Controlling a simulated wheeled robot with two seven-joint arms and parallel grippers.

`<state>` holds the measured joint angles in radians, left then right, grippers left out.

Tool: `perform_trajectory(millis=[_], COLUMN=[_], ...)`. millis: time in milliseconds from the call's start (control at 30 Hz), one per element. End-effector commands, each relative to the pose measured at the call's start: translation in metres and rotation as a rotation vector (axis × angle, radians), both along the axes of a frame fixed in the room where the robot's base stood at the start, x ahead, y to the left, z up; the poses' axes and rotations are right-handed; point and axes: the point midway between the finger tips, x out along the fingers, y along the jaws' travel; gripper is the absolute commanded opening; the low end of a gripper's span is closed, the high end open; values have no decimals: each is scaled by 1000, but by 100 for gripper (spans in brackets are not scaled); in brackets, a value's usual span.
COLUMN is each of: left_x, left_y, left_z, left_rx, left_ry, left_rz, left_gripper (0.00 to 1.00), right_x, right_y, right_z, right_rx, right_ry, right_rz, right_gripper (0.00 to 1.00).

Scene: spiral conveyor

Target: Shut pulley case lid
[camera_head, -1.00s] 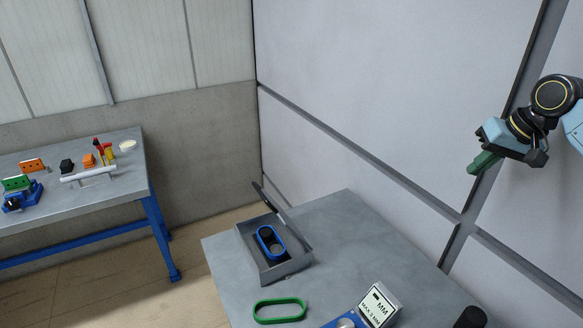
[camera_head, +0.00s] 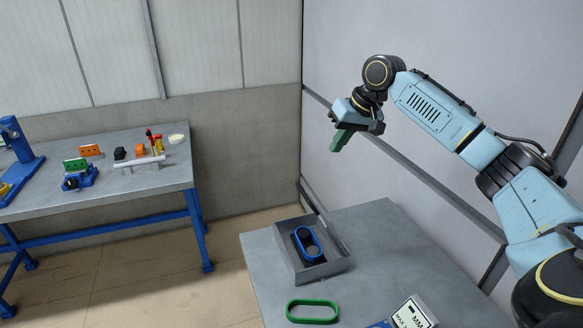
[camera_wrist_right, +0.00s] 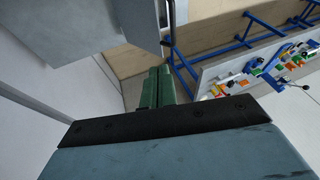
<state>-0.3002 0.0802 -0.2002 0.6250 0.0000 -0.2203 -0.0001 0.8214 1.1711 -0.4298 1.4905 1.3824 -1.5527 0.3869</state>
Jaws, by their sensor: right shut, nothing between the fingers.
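The pulley case (camera_head: 284,252) is a grey open-topped box on the near grey table. Inside it is a blue belt loop (camera_head: 299,238) around dark pulleys. The case is open; its lid seems to stand at the far right edge, but I see it nearly edge-on and cannot tell its angle. My right gripper (camera_head: 339,145), with green fingers, is shut and empty. It is high above and beyond the case, touching nothing. Its closed green fingers (camera_wrist_right: 157,88) also show in the right wrist view. My left gripper is not in view.
A green belt loop (camera_head: 313,302) lies on the near table (camera_head: 385,235) in front of the case. A display box (camera_head: 412,314) stands at the lower right. A second table (camera_head: 150,197) with coloured parts is at the left. Walls rise behind.

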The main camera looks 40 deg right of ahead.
Motion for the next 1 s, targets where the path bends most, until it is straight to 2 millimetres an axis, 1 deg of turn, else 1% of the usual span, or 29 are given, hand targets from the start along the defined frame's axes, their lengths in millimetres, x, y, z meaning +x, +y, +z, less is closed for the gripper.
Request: perform_trajectory(millis=[167, 500, 600, 700, 833, 1000], left_x=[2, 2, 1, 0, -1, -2], left_y=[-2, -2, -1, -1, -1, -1], left_z=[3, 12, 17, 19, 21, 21], left_rx=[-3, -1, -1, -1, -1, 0], left_ry=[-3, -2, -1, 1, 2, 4], left_rz=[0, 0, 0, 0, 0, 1], left_gripper=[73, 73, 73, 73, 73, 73], right_x=[10, 39, 43, 45, 47, 47], right_y=[6, 21, 33, 41, 47, 48], right_z=[-24, -89, -99, -107, -113, -115], right_rx=[2, 2, 1, -1, 0, 0], right_ry=[6, 5, 4, 2, 2, 2], right_rz=[2, 6, 9, 7, 6, 6], right_gripper=[0, 0, 0, 0, 0, 0])
